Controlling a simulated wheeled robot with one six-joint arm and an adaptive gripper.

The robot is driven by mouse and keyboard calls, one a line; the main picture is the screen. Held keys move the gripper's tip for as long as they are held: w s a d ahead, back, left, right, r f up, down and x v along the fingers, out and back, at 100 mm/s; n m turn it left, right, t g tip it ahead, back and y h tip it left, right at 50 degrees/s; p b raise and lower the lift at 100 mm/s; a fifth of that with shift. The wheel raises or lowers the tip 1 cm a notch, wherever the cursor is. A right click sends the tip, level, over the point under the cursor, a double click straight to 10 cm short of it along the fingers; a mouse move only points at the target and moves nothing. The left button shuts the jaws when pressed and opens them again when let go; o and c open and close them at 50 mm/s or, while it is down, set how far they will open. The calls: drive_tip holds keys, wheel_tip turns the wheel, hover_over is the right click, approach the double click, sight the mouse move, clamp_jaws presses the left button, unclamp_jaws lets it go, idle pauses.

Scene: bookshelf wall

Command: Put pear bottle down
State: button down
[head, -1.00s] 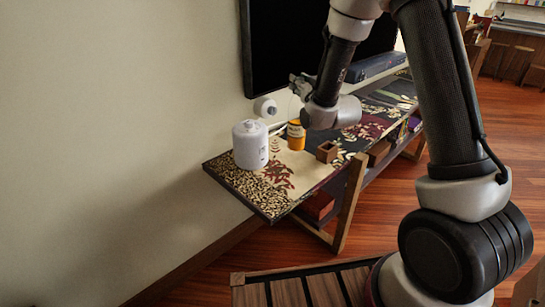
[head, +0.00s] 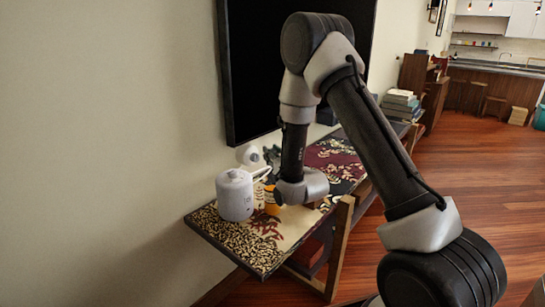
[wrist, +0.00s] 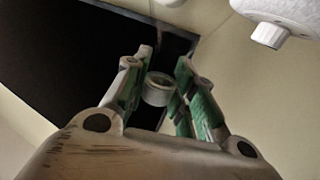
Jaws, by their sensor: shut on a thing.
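My gripper (wrist: 160,92) is shut on a small pale, round-ended thing, taken to be the pear bottle (wrist: 158,89). Only its near end shows clearly between the green-lined fingers in the wrist view. In the head view my gripper (head: 270,160) is over the back part of the patterned shelf top (head: 262,240), beside the wall and screen, partly hidden by my arm. The held thing cannot be made out clearly there. I cannot tell whether it touches the shelf.
A white lidded jar (head: 235,198) stands left of my gripper. An orange bottle (head: 271,202) stands close by, partly hidden by my arm. A white round fitting (head: 248,155) is near the wall. A black screen (head: 275,75) rises behind. The shelf's front left end is clear.

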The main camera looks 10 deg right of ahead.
drive_tip(key=shift+f, duration=0.25)
drive_tip(key=c, duration=1.2)
unclamp_jaws()
